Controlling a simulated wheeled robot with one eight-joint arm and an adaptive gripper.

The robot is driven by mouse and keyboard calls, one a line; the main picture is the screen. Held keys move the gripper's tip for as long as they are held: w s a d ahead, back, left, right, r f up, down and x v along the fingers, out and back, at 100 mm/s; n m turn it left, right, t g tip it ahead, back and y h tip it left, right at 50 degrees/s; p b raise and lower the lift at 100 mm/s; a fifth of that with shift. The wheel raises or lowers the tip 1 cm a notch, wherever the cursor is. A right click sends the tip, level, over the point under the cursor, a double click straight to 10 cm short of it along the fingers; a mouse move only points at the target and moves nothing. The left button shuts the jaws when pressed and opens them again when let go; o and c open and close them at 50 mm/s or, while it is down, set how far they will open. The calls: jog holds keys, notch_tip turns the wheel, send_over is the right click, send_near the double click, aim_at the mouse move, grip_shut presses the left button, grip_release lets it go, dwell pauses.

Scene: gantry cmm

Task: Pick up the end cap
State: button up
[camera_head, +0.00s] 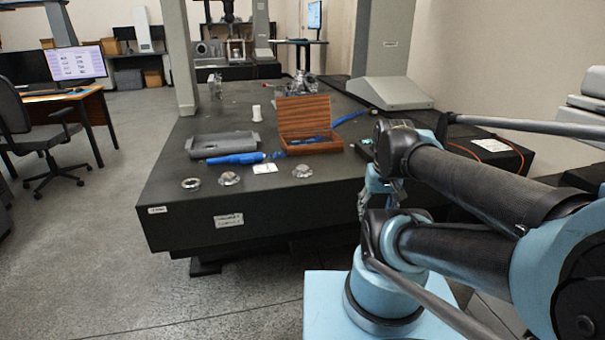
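Several small metal parts lie near the front edge of the dark granite table (170,205). One is a ring-like round part (191,184) at the left. A silvery faceted part (229,179) is beside it, and another low silvery part (303,171) lies further right. I cannot tell for sure which of these is the end cap. My gripper (368,198) seems to be at the end of my folded arm, by the table's front edge and right of the parts. It is small and partly hidden by my arm, so its fingers cannot be made out.
A grey open tray (222,146), a blue tool (236,158), a white card (265,168) and an open wooden box (311,147) lie behind the parts. A white cylinder (256,113) stands further back. Gantry columns (180,60) rise from the table. Floor at front left is clear.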

jog(key=w+a+r+m+g, duration=0.1)
jog(key=w+a+r+m, duration=0.35)
jog(key=w, duration=0.35)
jog(key=w+a+r+m+y, duration=0.1)
jog(key=w+a+r+m, duration=0.3)
jog(key=w+r, duration=0.3)
jog(key=w+a+r+m+g, duration=0.1)
jog(key=w+a+r+m, duration=0.35)
jog(key=w, duration=0.45)
jog(key=m, duration=0.4)
send_over(303, 167)
jog(key=f, duration=1.2)
jog(key=shift+s+d+f, duration=0.25)
jog(key=shift+d+f, duration=0.1)
jog(key=shift+d, duration=0.05)
jog(key=shift+w+a+f, duration=0.1)
jog(key=shift+a+f, duration=0.1)
jog(key=shift+f, duration=1.1)
jog(key=shift+w+a+f, duration=0.1)
jog(key=shift+a+f, duration=0.1)
jog(key=shift+f, duration=1.05)
jog(key=c, duration=1.3)
